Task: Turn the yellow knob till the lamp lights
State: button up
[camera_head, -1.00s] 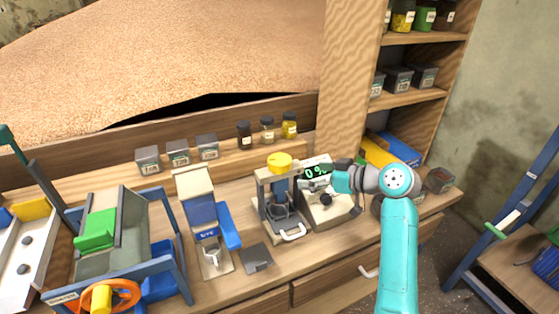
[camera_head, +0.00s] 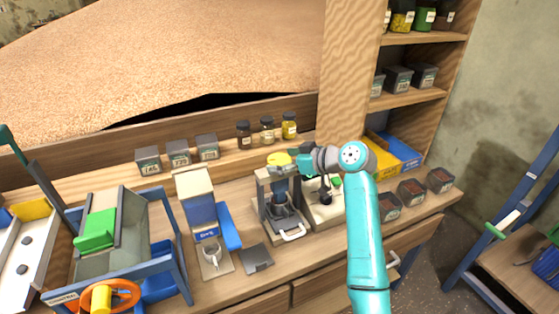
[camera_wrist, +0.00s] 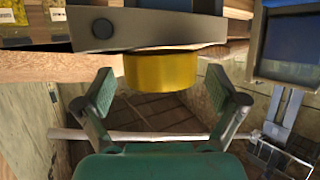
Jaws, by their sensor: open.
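The yellow knob (camera_head: 279,158) sits on top of a small grey frame device (camera_head: 263,182) on the bench, with a dark block and a light handle below. My gripper (camera_head: 297,161) is level with the knob, close on its right side. In the wrist view the knob (camera_wrist: 160,71) shows as a short yellow cylinder against the grey crossbar (camera_wrist: 150,30). The open fingers of my gripper (camera_wrist: 164,92) stand on either side of it, with a gap at each side. I cannot make out a lit lamp.
A blue and white dispenser (camera_head: 198,205) with a metal cup stands left of the device. A dark flat plate (camera_head: 256,257) lies in front. Small jars (camera_head: 267,130) and labelled boxes (camera_head: 178,153) line the ledge behind. Dark bins (camera_head: 411,192) stand at the right.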

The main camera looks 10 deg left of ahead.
jog(key=shift+w+a+f, duration=0.15)
jog(key=shift+a+f, duration=0.05)
jog(key=shift+a, duration=0.2)
jog(key=c, duration=1.2)
jog(key=shift+o, duration=0.2)
